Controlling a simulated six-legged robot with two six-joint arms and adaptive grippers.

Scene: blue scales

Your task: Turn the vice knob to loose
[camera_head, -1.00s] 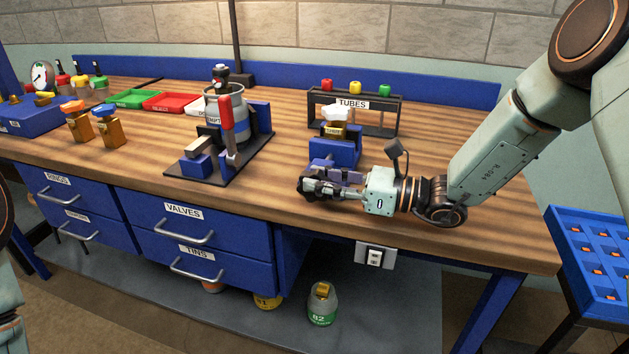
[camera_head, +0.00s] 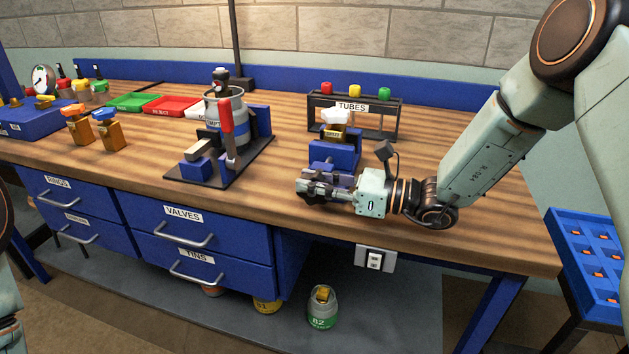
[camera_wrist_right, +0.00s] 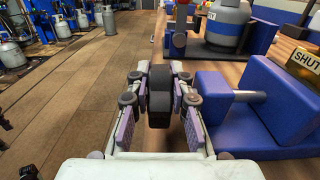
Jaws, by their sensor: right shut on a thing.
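The blue vice (camera_head: 335,153) stands near the front edge of the bench, and it also shows at the right of the wrist view (camera_wrist_right: 225,115). A brass valve with a pale top (camera_head: 335,124) sits in its jaws. In the wrist view its label reads "SHUT" (camera_wrist_right: 305,60). The dark vice knob (camera_wrist_right: 160,95) is between the fingers of my right gripper (camera_wrist_right: 160,100), which is shut on it. In the head view my right gripper (camera_head: 318,188) is in front of the vice and hides most of the knob. My left gripper is out of view.
A tube rack (camera_head: 392,122) stands behind the vice. A black-based fixture (camera_head: 232,165) with a red-handled lever (camera_head: 226,115) and a grey canister is to the left. Bare bench lies between them. A blue crate (camera_head: 590,250) is at the far right.

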